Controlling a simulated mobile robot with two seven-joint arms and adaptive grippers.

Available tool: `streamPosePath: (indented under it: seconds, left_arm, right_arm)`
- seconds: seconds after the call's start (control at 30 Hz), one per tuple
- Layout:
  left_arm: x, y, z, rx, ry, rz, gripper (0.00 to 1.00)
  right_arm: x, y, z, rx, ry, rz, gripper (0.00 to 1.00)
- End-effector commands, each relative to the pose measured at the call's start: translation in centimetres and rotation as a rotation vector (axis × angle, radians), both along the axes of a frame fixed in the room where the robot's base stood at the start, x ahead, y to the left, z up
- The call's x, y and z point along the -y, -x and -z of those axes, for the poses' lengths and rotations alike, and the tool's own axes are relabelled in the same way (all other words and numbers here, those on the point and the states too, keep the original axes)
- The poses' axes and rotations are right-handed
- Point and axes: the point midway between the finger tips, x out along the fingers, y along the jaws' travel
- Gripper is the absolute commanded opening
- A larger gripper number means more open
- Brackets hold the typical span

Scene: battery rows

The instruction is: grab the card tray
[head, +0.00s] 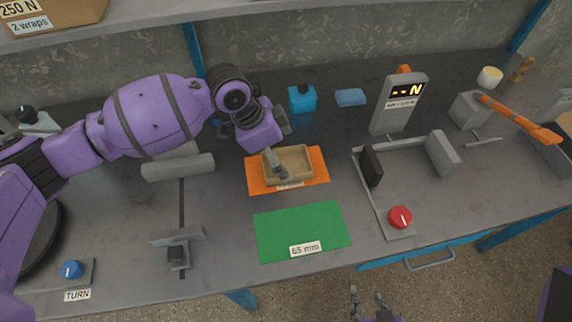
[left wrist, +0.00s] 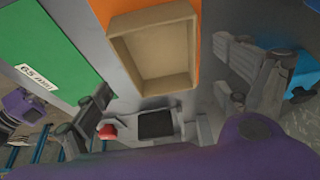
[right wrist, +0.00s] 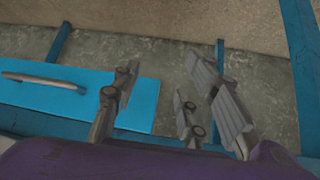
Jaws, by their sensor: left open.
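The card tray (head: 298,159) is a small, empty tan open box lying on the orange mat (head: 258,180) in the middle of the bench. It also shows in the left wrist view (left wrist: 152,58), between and beyond the fingers. My left gripper (head: 282,153) is open above the tray, one finger overlapping the tray in the head view; I cannot tell whether it touches. My right gripper (head: 370,300) is in front of the bench edge, away from the tray. In the right wrist view (right wrist: 170,100) its fingers are spread apart with nothing between them.
A green mat (head: 285,228) labelled 65 mm lies in front of the orange mat. A grey clamp fixture with a red knob (head: 400,217) stands to the right. A blue container (head: 302,98) and a blue block (head: 350,97) stand behind. A grey slide fixture (head: 178,237) is at left.

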Motion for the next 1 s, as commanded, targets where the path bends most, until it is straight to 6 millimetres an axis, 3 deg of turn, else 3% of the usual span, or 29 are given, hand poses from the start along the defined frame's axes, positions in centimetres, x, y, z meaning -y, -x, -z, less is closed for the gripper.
streamPosePath:
  seconds: [0.1, 0.27, 1.0]
  left_arm:
    - [0.5, -0.3, 1.9, -0.003, 0.0, -0.001, 0.92]
    - [1.1, -0.4, 3.3, 0.0, 0.001, -0.001, 0.92]
    - [1.1, -0.5, 3.8, 0.002, 0.001, -0.001, 0.92]
  right_arm:
    - [0.2, 0.4, 0.1, -0.007, 0.004, 0.001, 0.4]
    - [0.4, 1.1, 0.4, -0.019, 0.006, 0.001, 0.4]
    - [0.1, -0.1, -0.2, 0.003, 0.001, 0.001, 0.4]
